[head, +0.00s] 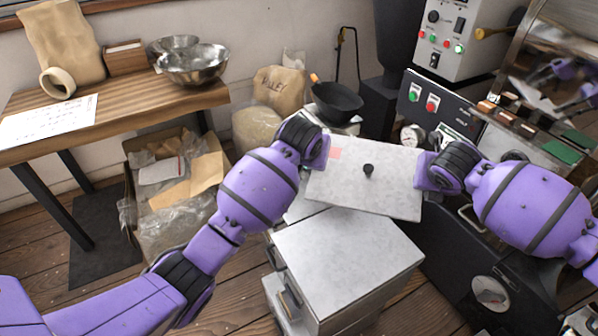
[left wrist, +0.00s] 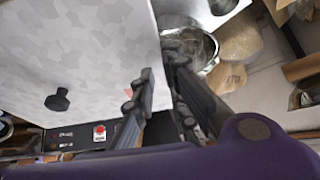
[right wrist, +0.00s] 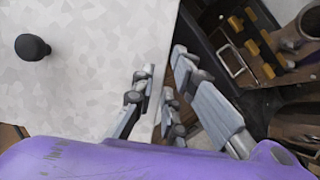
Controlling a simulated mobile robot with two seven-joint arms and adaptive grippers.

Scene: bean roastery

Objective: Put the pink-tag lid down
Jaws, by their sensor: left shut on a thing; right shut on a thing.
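The pink-tag lid (head: 392,190) is a flat, square, grey metal plate with a black knob (head: 368,170) and a pink tag (head: 335,154) near its far left corner. It is held up between my two grippers. My left gripper (head: 320,150) is shut on its left edge; the left wrist view shows the fingers (left wrist: 163,75) on either side of that edge. My right gripper (head: 424,172) is shut on the right edge, with its fingers (right wrist: 160,78) around it in the right wrist view. What lies directly under the lid is mostly hidden.
A grey metal bin (head: 350,262) with a covered top stands just in front of the lid. A dark pan (head: 337,100) is behind it. The roaster (head: 437,105) stands close on the right. A wooden table (head: 120,125) and a box of wrappings (head: 133,170) are left.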

